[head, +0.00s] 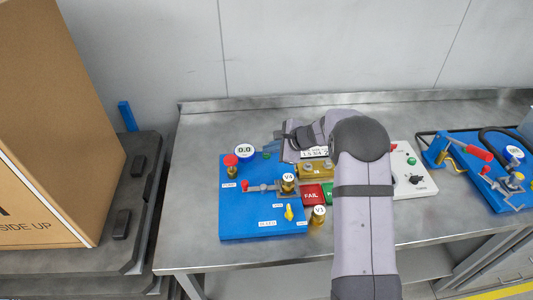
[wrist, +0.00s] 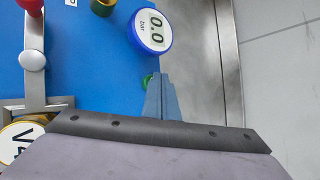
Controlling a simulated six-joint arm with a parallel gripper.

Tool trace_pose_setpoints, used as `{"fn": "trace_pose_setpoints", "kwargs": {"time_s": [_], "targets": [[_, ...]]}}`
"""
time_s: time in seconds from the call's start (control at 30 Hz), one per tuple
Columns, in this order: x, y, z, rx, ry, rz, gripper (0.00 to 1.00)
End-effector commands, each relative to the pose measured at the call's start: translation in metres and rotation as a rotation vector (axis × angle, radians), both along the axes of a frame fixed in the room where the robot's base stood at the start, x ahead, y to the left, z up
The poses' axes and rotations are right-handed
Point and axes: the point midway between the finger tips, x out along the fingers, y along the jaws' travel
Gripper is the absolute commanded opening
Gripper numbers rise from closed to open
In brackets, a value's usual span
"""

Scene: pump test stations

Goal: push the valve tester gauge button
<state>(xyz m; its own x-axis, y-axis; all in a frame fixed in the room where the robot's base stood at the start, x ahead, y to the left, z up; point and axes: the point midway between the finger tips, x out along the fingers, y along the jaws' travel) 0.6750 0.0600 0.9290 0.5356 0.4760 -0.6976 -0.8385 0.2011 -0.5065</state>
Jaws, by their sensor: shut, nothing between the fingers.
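The valve tester is a blue board (head: 235,215) with a round blue gauge (head: 245,150) at its back edge, reading 0.0. In the wrist view the gauge (wrist: 150,30) reads 0.0 bar. A small green button (head: 266,156) sits right of the gauge. In the wrist view this green button (wrist: 148,80) shows only partly beside my fingertips. My gripper (head: 270,147) is shut and empty, its tips at the board's back edge close to the green button; it also shows in the wrist view (wrist: 160,78). I cannot tell whether the tips touch the button.
A red knob (head: 231,160), a V4 valve (head: 288,181) and a red FAIL block (head: 313,194) stand near my arm. A white control box (head: 413,172) and another blue station (head: 490,170) are to the right. A large cardboard box (head: 60,120) is left. The bench's back strip is clear.

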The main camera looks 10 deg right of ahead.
Motion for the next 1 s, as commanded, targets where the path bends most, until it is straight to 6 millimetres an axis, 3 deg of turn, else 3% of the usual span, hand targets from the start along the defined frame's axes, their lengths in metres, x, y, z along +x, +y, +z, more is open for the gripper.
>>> {"fn": "trace_pose_setpoints", "kwargs": {"time_s": [0.27, 0.8, 1.0], "targets": [[0.0, 0.0, 0.012, 0.0, -0.002, 0.001, 0.0], [0.0, 0.0, 0.058, 0.001, -0.001, 0.0, 0.0], [0.0, 0.0, 0.061, 0.001, -0.001, 0.0, 0.0]]}}
